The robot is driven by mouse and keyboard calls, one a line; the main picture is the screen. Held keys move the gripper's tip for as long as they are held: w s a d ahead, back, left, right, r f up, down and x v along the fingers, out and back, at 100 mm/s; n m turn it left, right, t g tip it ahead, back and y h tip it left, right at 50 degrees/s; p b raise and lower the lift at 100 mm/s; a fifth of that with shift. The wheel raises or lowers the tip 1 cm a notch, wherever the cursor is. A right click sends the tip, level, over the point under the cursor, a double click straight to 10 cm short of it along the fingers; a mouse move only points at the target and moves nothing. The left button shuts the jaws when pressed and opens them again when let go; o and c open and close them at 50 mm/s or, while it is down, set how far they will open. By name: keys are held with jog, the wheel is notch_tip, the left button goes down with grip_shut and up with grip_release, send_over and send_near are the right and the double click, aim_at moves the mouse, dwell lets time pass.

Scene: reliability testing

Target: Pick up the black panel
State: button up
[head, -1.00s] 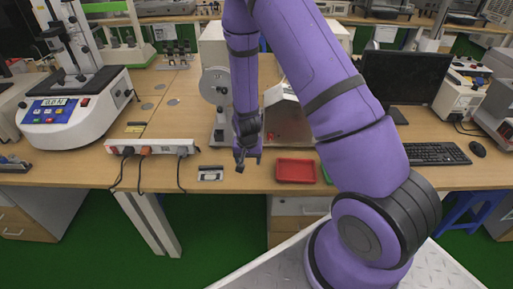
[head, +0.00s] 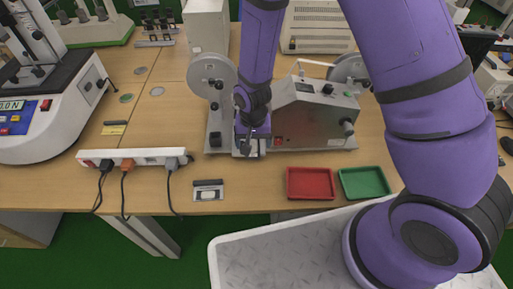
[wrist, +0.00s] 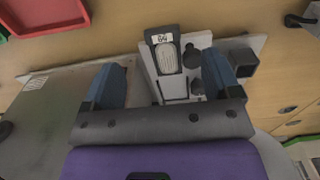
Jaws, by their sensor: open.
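A small dark-framed panel (wrist: 165,52), with a white number label and a pale ribbed oval window, is in the wrist view. It is on the machine's light metal plate (wrist: 146,70). My gripper (wrist: 163,64) is open, its two blue fingers on either side of the panel's line in that view. I cannot tell whether they touch it. In the head view my gripper (head: 250,146) points down at the front of the grey machine (head: 310,118) and hides the panel there. A separate black-and-white piece (head: 208,190) lies on the table to the left.
A red tray (head: 311,196) and a green tray (head: 364,196) lie right of my gripper near the table's front edge. A white power strip (head: 135,156) with plugs is at left. Bare tabletop (head: 245,191) lies between the black-and-white piece and the red tray.

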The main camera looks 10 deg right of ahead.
aim_at(253, 156)
jog(key=shift+w+f, duration=0.15)
jog(key=shift+f, duration=1.8)
jog(key=shift+w+f, duration=0.15)
jog(key=shift+f, duration=1.75)
jog(key=c, duration=1)
